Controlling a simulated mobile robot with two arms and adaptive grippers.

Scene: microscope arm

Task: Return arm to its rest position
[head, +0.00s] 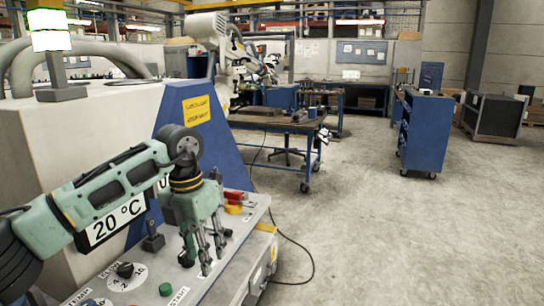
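My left arm comes in from the left, pale green with black joints. Its gripper (206,262) points down over the grey control panel (228,262). The metal fingers show, but their gap is not clear and I see nothing held. A white jointed arm (208,28) stands behind the blue and cream machine body (196,100); I cannot tell whether it is the task's arm. My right gripper is not in view.
The panel carries a black knob (125,270), a green button (165,289), red and yellow parts (233,208) and a 20 °C label (115,221). A blue workbench (292,123) and blue cabinet (424,135) stand beyond. Open concrete floor lies at right, crossed by a black cable (309,262).

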